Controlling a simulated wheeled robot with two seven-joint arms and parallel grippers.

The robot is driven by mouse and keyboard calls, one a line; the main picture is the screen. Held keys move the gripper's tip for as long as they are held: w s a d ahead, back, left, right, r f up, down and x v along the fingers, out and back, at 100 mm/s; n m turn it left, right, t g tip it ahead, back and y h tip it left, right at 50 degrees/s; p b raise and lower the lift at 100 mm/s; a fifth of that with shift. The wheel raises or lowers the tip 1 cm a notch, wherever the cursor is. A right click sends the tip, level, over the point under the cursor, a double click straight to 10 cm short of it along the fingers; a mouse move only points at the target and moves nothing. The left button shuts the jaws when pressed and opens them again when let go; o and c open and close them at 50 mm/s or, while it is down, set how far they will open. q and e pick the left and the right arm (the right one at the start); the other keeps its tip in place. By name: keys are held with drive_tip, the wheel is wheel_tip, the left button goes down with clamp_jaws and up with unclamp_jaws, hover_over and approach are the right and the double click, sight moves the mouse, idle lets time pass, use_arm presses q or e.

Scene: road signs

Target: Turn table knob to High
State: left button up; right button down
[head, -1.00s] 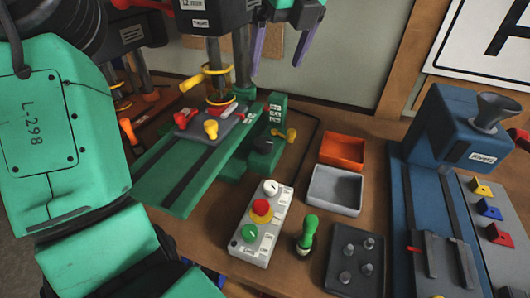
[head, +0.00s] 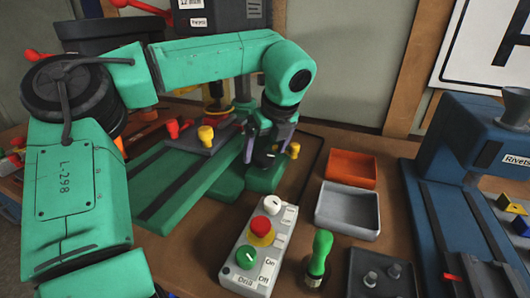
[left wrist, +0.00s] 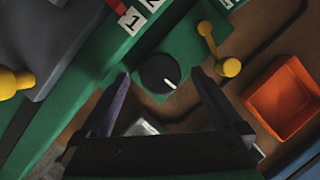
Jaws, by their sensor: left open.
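The black round knob (left wrist: 157,71) with a white pointer mark sits on the green machine table (left wrist: 178,30). In the left wrist view its mark points to the right and slightly down. My left gripper (head: 262,152) is open, with its two fingers (left wrist: 160,76) on either side of the knob. I cannot tell whether they touch it. In the head view the gripper and wrist largely cover the knob. Number labels (left wrist: 131,20) show on the green block beside it. No "High" label is readable. My right gripper is not in view.
A yellow-ended lever (left wrist: 214,48) stands close to the right finger. A control box (head: 259,245) with red and green buttons stands in front.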

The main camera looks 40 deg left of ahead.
use_arm(q)
drive_tip(key=shift+a+f, duration=0.2)
drive_tip(key=shift+f, duration=0.4)
drive_tip(key=c, duration=1.3)
drive_tip(key=shift+w+f+m+b, duration=0.1)
drive_tip(key=shift+m+b, duration=0.2)
drive_tip(key=shift+b, duration=0.25)
drive_tip(key=shift+c, duration=0.2)
drive_tip(key=o, duration=1.3)
drive_tip(key=shift+o, duration=0.2)
drive_tip(key=v, duration=1.5)
drive_tip(key=shift+s, duration=0.35)
drive_tip(key=shift+f, duration=0.15)
